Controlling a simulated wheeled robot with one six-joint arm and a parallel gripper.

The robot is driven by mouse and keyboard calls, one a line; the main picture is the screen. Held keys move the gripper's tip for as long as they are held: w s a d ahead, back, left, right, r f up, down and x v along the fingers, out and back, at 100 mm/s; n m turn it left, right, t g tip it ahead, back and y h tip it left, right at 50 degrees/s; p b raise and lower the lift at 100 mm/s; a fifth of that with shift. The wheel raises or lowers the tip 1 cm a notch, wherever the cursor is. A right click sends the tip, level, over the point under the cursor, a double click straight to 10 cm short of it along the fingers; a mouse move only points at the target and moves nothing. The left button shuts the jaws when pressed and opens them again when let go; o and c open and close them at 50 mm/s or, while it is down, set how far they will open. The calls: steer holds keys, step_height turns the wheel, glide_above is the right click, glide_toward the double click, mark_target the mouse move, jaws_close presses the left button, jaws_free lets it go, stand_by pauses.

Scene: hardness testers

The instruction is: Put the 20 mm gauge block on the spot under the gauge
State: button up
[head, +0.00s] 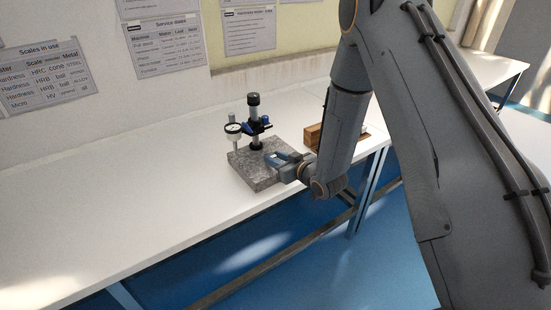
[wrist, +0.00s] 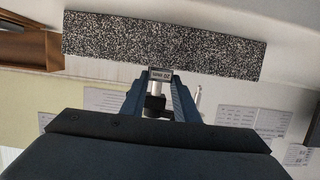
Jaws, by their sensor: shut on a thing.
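My gripper (head: 279,158) reaches over the right part of the grey granite plate (head: 250,178). In the wrist view, which looks upside down, my blue fingers (wrist: 160,77) are shut on the small gauge block (wrist: 160,72), whose inverted label seems to read 20 mm. The block is hard to make out in the head view. The dial gauge (head: 233,128) stands over the plate's left side, left of the block and apart from my gripper. The spot under it is not distinguishable. The speckled plate also fills the top of the wrist view (wrist: 100,35).
A dark stand column (head: 255,115) with blue clamps rises from the plate behind my gripper. A wooden box (head: 315,136) stands to the right, partly behind my arm. The white bench (head: 130,210) is clear to the left. Printed sheets (head: 165,45) hang on the wall.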

steer(key=o, duration=1.2)
steer(key=shift+c, duration=0.2)
steer(key=shift+r, duration=0.15)
steer(key=s+d+r+m+g+h+b, duration=0.1)
steer(key=s+d+r+m+g+h, duration=0.2)
steer(key=s+d, duration=0.55)
steer(key=s+d+r+m+g+h+b, duration=0.1)
steer(key=s+d+g+h+b, duration=0.1)
steer(key=s+d+h, duration=0.5)
steer(key=s+d+r+m+g, duration=0.1)
steer(key=s+d+r+g, duration=0.1)
steer(key=s, duration=0.6)
steer(key=s+d+r+m+g+y, duration=0.1)
steer(key=s+g, duration=0.3)
steer(key=s, duration=0.4)
steer(key=shift+s+d+r+m+y, duration=0.15)
steer(key=shift+d+r+m+y, duration=0.2)
steer(key=shift+r+m, duration=0.15)
